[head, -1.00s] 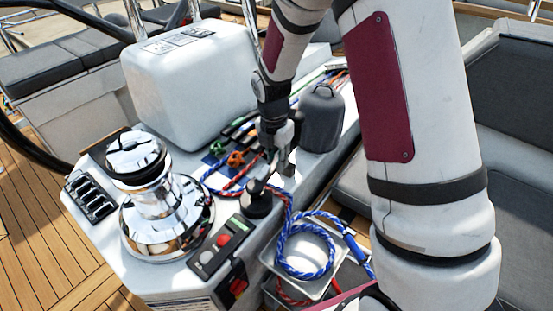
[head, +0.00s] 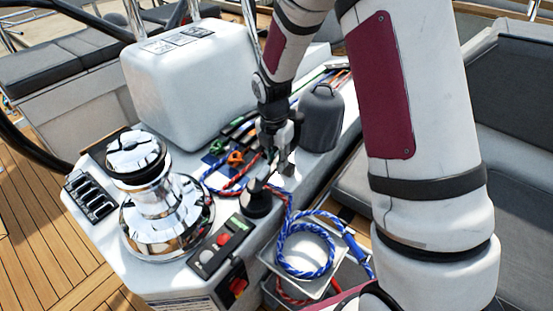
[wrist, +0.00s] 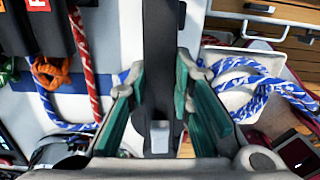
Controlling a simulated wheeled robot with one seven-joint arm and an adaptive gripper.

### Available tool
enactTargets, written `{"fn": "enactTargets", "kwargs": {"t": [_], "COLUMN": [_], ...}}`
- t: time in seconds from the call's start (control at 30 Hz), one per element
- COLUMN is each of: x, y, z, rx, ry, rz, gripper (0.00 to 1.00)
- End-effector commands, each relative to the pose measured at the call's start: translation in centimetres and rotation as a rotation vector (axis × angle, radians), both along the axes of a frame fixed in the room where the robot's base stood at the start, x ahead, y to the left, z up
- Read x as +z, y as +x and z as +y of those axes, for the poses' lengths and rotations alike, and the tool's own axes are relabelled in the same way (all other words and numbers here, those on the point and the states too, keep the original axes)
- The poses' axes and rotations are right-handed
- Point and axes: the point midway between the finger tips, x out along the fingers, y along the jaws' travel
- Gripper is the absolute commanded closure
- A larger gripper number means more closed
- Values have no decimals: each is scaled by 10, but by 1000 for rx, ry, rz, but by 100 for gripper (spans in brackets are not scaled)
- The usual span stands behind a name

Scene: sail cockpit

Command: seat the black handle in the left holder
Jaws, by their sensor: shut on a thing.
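My gripper (head: 283,145) is in the middle of the head view, over the white console. In the wrist view its green-padded fingers (wrist: 165,110) stand on both sides of a dark bar, the black handle (wrist: 163,60). The handle runs up out of the picture, and a pale block shows at its lower end between the fingers. In the head view the fingers hide most of the handle. A black knob-like piece (head: 257,199) is on the console just below and left of my gripper; I cannot tell whether it is a holder. No left holder is clearly recognisable.
A chrome winch (head: 160,205) stands at left, with a red-buttoned panel (head: 220,247) beside it. A dark grey canister (head: 322,118) stands right behind my gripper. Blue rope (head: 303,262) lies coiled over a metal tray in front. A white box (head: 188,90) is behind.

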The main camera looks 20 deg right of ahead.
Motion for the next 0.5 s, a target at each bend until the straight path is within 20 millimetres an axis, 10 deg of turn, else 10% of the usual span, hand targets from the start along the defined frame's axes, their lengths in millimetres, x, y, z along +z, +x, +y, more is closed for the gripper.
{"fn": "enactTargets", "kwargs": {"t": [0.5], "x": [-10], "y": [0], "z": [0], "rx": [1], "ry": [1], "rz": [-1], "gripper": [100]}}
